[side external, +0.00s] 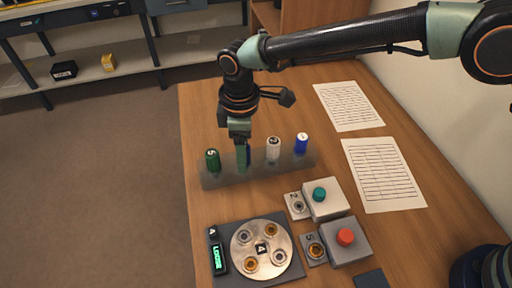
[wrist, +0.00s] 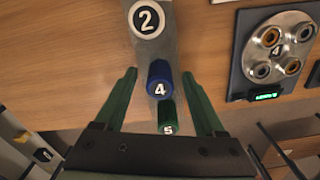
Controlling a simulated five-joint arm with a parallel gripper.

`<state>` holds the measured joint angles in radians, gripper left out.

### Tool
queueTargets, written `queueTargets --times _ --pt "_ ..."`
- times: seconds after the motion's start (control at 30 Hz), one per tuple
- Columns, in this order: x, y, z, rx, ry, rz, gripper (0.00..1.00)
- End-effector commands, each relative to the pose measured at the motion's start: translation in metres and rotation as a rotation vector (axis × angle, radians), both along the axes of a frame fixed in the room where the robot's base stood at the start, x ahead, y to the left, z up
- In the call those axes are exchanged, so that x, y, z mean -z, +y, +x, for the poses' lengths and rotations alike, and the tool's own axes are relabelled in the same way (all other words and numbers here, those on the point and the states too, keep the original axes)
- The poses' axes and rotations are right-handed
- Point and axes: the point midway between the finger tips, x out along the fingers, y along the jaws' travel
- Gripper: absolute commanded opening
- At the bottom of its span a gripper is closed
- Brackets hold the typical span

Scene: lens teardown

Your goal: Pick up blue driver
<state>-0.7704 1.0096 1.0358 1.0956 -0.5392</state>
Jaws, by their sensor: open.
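A blue driver marked 4 (wrist: 159,82) shows between the tips of my gripper (wrist: 159,74) in the wrist view, with gaps on both sides. My gripper is open, and its green fingers point down over the grey rack (side external: 222,177) in the side view (side external: 243,160). There the fingers mostly hide what stands behind them. Another blue driver (side external: 301,146) stands upright at the rack's right end. A white driver marked 2 (wrist: 147,18) and a green driver marked 5 (wrist: 167,115) stand on either side of the blue 4.
A dark plate with a round metal disc (side external: 261,249) and a green lit display (side external: 219,259) lies in front. Two grey boxes carry a teal button (side external: 319,194) and a red button (side external: 346,237). Printed sheets (side external: 383,175) lie at right. The table left of the rack ends close by.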

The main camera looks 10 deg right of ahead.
Motion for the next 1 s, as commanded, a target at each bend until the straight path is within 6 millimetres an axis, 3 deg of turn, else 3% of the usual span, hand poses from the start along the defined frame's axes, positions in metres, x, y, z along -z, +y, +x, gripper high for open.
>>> queueTargets --times 0.03,0.07,0.23,0.67,0.87,1.0 --pt "0.000 0.000 0.000 0.000 0.000 0.000 0.72" --pt "0.000 0.000 0.000 0.000 0.000 0.000 0.64" --pt "0.000 0.000 0.000 0.000 0.000 0.000 0.00" --pt "-0.006 0.000 0.000 0.000 0.000 0.001 0.00" --pt "-0.029 0.001 0.001 0.000 -0.003 0.002 0.00" --pt "-0.058 0.001 0.001 0.000 -0.004 0.004 0.00"
